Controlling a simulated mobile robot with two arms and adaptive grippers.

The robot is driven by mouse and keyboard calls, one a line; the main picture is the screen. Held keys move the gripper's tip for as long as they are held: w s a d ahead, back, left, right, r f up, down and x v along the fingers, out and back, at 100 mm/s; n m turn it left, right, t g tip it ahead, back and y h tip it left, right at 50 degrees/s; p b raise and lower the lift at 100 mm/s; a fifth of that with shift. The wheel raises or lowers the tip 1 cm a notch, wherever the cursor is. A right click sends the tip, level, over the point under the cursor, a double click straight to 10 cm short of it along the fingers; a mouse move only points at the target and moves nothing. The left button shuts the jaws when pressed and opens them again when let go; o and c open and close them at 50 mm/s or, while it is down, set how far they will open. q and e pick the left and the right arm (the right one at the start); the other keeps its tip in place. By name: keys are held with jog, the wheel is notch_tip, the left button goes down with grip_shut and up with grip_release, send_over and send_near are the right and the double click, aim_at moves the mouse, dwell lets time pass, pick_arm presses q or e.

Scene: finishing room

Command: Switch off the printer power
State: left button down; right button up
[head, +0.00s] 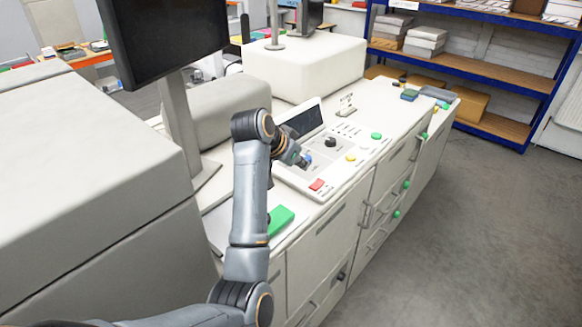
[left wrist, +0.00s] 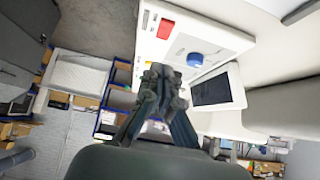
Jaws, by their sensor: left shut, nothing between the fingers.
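The printer is a long white machine (head: 345,190) with a sloped control panel (head: 300,180) on top. The panel holds a blue knob (head: 308,157), a black knob (head: 331,142), a red button (head: 317,184), a yellow button (head: 351,157) and a green button (head: 376,135). No readable label shows which one is the power switch. My left gripper (head: 301,162) is shut and empty, just above the panel beside the blue knob. In the left wrist view its fingertips (left wrist: 160,71) point towards the blue knob (left wrist: 195,59); contact cannot be told. My right gripper is not in view.
A dark display (head: 304,122) stands behind the panel. A large monitor (head: 165,35) on a post rises to the left. A green block (head: 280,220) lies near my forearm. Blue shelving (head: 490,60) stands at the back right. The grey floor at right is clear.

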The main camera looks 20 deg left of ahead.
pick_arm(q)
jog(key=b+v, duration=0.1)
jog(key=v, duration=0.2)
jog(key=shift+s+r, duration=0.1)
jog(key=shift+s, duration=0.2)
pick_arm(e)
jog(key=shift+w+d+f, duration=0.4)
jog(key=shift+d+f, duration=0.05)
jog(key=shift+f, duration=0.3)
pick_arm(q)
jog(key=shift+s, duration=0.1)
